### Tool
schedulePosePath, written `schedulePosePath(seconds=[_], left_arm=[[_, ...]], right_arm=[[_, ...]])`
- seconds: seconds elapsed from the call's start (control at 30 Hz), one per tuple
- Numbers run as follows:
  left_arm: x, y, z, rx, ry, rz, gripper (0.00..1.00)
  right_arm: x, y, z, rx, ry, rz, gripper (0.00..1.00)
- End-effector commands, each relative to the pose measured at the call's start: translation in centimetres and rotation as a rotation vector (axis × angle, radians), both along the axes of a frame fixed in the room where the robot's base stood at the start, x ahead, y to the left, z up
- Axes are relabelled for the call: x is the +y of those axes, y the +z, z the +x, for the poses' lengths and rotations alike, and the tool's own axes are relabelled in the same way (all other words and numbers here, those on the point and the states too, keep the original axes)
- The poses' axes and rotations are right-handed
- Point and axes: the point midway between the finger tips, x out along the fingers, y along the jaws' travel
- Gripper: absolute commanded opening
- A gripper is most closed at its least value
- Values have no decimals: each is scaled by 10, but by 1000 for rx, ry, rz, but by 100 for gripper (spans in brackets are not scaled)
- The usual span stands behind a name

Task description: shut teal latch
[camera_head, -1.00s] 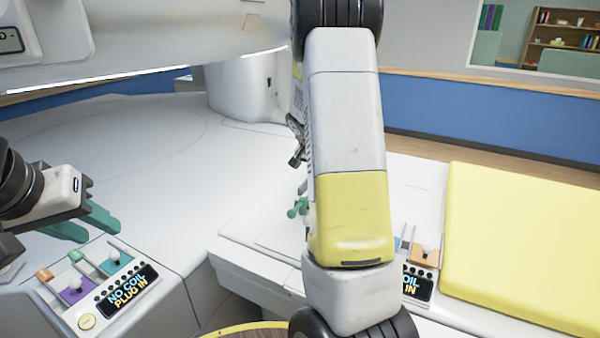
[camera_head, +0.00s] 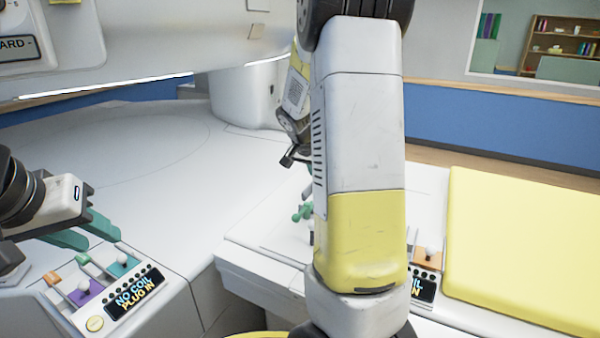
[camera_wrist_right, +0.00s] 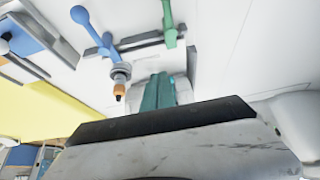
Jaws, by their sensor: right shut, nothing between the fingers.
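A green-teal lever with a ball end (camera_head: 302,213) stands on the near side of the white bed, partly hidden by my right forearm. What looks like the same lever shows at the top of the right wrist view (camera_wrist_right: 170,22), beside a blue lever (camera_wrist_right: 92,32). My right gripper (camera_wrist_right: 160,90) has its teal fingers together with nothing between them, apart from the green-teal lever in that picture. My left gripper (camera_head: 85,231) is open and empty above the left panel.
The left panel (camera_head: 135,290) reads "NO COIL PLUG IN". A similar right panel (camera_head: 424,287) is half covered by my arm. A yellow pad (camera_head: 520,250) lies at right. A metal plug with an orange tip (camera_wrist_right: 120,78) is close to my right fingers. The white curved housing (camera_head: 150,45) hangs overhead.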

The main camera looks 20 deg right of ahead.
Motion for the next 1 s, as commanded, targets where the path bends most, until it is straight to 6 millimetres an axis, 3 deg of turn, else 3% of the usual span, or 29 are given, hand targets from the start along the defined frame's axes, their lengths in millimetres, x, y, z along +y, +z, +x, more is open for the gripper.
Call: schedulePosePath(seconds=[0.1, 0.3, 0.87, 1.0], left_arm=[[0, 0, 0, -1, 1, -1, 36], [0, 0, 0, -1, 0, 0, 36], [0, 0, 0, -1, 0, 0, 36], [0, 0, 0, -1, 0, 0, 36]], right_arm=[[19, 5, -14, -2, 6, 2, 0], [35, 9, -29, -1, 2, 1, 0], [38, 10, -33, -1, 0, 1, 0], [45, 17, -42, 3, 29, 26, 0]])
